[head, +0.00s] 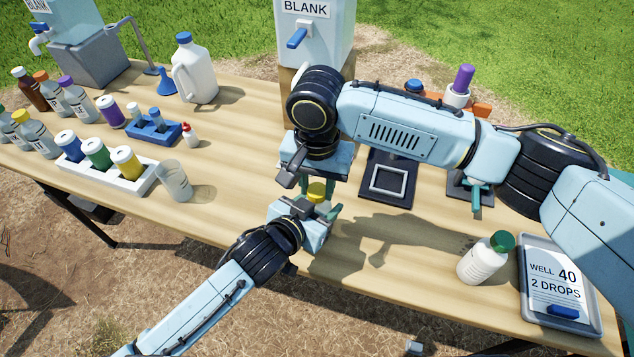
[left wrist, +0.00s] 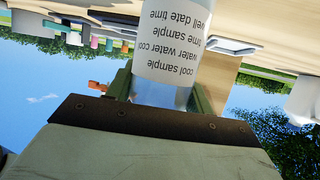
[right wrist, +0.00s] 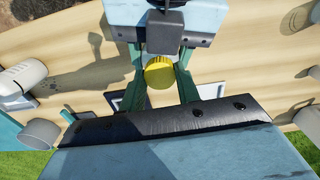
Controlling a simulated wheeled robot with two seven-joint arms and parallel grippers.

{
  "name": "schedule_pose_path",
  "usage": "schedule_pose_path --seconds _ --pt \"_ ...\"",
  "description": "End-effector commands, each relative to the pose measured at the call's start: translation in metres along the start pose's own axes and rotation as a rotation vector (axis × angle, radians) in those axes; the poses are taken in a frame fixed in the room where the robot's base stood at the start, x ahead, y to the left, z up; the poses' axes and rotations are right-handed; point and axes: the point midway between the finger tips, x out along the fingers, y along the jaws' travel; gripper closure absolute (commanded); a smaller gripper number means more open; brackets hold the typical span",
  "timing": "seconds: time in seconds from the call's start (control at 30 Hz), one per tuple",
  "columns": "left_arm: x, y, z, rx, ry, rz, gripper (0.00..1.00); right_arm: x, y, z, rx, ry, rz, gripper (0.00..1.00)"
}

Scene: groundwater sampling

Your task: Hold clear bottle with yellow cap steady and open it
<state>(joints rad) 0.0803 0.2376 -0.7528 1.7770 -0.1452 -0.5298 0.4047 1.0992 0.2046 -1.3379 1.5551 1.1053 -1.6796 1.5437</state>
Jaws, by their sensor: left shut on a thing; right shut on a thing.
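The clear bottle (left wrist: 165,94) with a white printed label shows between the fingers of my left gripper (left wrist: 160,90) in the left wrist view. My left gripper is shut on its body. My right gripper (head: 317,182) comes down from above, shut on the yellow cap. In the right wrist view the cap (right wrist: 159,73) sits between the green fingers of my right gripper (right wrist: 161,80). The cap appears still on the bottle.
A white bottle with green cap (head: 484,260) and a clipboard tray (head: 533,250) stand at right. A clear beaker (head: 174,181) and a white rack (head: 108,188) of capped vials stand at left. A dark pad (head: 372,198) lies behind. The blank container (head: 316,40) stands at the back.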

Motion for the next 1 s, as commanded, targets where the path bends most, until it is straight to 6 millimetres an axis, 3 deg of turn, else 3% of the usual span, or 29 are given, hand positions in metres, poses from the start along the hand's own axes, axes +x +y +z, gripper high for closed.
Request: schedule_pose_path --seconds 0.23,0.53,0.57,0.7,1.0 --pt "0.0000 0.0000 0.0001 0.000 0.000 0.000 1.00 -0.0002 0.0000 0.0000 -0.232 0.000 0.000 0.95" --pt "0.0000 0.0000 0.0001 0.000 0.000 0.000 1.00 -0.0002 0.0000 0.0000 -0.251 0.000 0.000 0.95" --pt "0.0000 0.0000 0.0001 0.000 0.000 0.000 1.00 -0.0002 0.0000 -0.0001 -0.251 0.000 0.000 0.64" --pt "0.0000 0.0000 0.0002 0.000 0.000 0.000 1.00 -0.0002 0.0000 0.0000 -0.250 0.000 0.000 0.46" --pt "0.0000 0.0000 0.0001 0.000 0.000 0.000 1.00 -0.0028 -0.0002 -0.0001 -0.250 0.001 0.000 0.46"
